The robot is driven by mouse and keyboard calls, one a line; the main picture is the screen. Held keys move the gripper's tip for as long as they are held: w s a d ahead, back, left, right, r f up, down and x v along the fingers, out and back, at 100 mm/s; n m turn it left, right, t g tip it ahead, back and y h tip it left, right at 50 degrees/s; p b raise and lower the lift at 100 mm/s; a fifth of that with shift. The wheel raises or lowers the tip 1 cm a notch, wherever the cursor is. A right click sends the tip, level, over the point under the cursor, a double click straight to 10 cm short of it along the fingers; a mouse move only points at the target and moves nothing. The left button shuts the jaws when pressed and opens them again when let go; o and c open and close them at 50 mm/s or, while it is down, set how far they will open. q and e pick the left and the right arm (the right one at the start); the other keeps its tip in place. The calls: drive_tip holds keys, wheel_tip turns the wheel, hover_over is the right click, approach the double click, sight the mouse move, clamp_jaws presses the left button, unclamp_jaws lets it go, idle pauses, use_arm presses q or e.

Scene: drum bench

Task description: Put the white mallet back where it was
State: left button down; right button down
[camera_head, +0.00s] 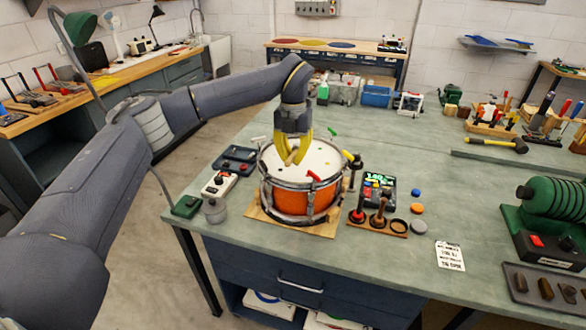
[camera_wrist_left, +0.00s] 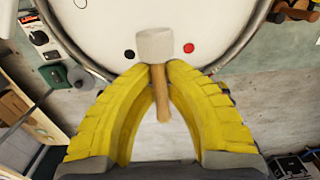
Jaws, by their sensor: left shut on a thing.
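The white mallet (camera_wrist_left: 154,45) has a pale cylindrical head and a short wooden handle. My left gripper (camera_head: 293,160), with yellow fingers, is shut on that handle over the drum (camera_head: 290,208). In the left wrist view the gripper (camera_wrist_left: 159,72) has the handle between its fingertips, with the head beyond them. The drum has an orange shell, chrome rim and white skin. I cannot tell whether the mallet touches the skin. A wooden mallet rack (camera_head: 393,230) stands right of the drum, with a red-and-black mallet and a brown mallet in it. My right gripper is not in view.
The drum sits on a wooden board (camera_head: 255,215). A dark tray (camera_head: 236,159), a white control box (camera_head: 219,184) and a metal cup (camera_head: 214,211) stand to its left. Small coloured discs (camera_head: 417,209) lie right of the rack.

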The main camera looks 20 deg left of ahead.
sight(293, 175)
use_arm(q)
drive_tip(key=shift+f, duration=2.2)
drive_tip(key=shift+f, duration=0.2)
drive_tip(key=c, duration=1.5)
unclamp_jaws()
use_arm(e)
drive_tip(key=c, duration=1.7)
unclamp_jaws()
use_arm(q)
wheel_tip(293, 175, up, 17)
drive_tip(key=shift+r, duration=0.2)
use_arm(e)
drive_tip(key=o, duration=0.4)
